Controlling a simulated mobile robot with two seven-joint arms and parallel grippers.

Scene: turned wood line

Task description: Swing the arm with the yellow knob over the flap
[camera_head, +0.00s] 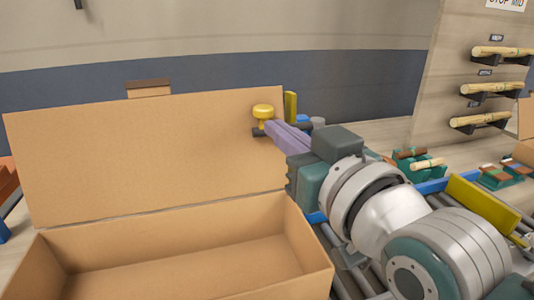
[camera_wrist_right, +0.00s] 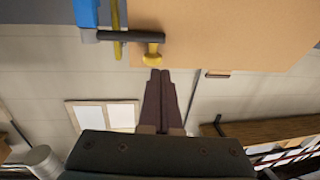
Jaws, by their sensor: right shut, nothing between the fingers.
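An open cardboard box (camera_head: 180,265) stands in front, and its rear flap (camera_head: 140,150) stands up. A yellow knob (camera_head: 263,111) sits on the end of a short dark arm (camera_head: 297,128) at the flap's upper right corner. In the right wrist view, the knob (camera_wrist_right: 153,50) and dark arm (camera_wrist_right: 120,36) overlap the corner of the flap (camera_wrist_right: 225,35). My right gripper (camera_head: 269,126) is shut and empty, its fingertips close to the knob; in the wrist view its fingertips (camera_wrist_right: 160,72) point at the knob. Whether they touch it I cannot tell. My left gripper is out of view.
A yellow upright strip (camera_head: 290,104) and a blue part (camera_head: 302,118) stand beside the flap's corner. A roller conveyor (camera_head: 340,250) with a yellow plate (camera_head: 483,205) runs at right. A rack board (camera_head: 450,80) with turned wood pieces stands behind.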

